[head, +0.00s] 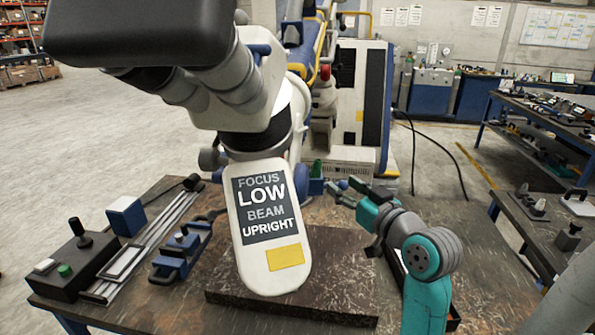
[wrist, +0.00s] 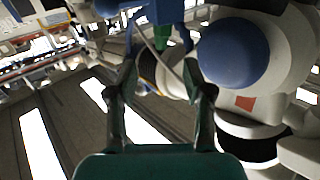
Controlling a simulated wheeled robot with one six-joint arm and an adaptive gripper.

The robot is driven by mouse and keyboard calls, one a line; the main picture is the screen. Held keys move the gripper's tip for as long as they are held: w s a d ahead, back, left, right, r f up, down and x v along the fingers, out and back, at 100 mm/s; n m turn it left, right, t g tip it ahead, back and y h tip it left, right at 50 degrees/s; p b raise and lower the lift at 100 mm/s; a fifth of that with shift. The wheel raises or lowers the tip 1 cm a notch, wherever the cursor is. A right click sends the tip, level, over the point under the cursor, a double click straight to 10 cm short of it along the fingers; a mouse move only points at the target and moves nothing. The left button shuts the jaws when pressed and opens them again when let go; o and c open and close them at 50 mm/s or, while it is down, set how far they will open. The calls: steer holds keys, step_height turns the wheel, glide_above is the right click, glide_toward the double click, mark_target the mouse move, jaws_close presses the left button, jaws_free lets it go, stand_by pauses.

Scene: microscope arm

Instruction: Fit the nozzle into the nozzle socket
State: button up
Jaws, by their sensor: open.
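The microscope's white arm (head: 268,225) stands at the table's centre, its panel reading FOCUS LOW BEAM UPRIGHT. A green piece (head: 317,168) stands on a blue block (head: 316,186) to its right; this may be the nozzle in a holder, but I cannot tell. In the wrist view the green piece (wrist: 187,40) and blue block (wrist: 165,12) appear upside down, beyond the fingertips. My gripper (head: 341,187) is open, just right of the blue block in the head view. In the wrist view its dark fingers (wrist: 160,65) are apart with nothing gripped. I cannot identify the nozzle socket.
A dark base slab (head: 330,300) lies under the microscope. A joystick box (head: 72,262), metal rails (head: 150,240) and a blue clamp (head: 180,255) occupy the table's left. A big blue round knob (wrist: 240,53) is close right of my fingers in the wrist view.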

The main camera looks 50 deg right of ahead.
mark_target(320, 163)
steer(key=x, duration=0.3)
steer(key=r+x, duration=0.1)
steer(key=x, duration=0.7)
steer(key=shift+w+r, duration=0.2)
jaws_close()
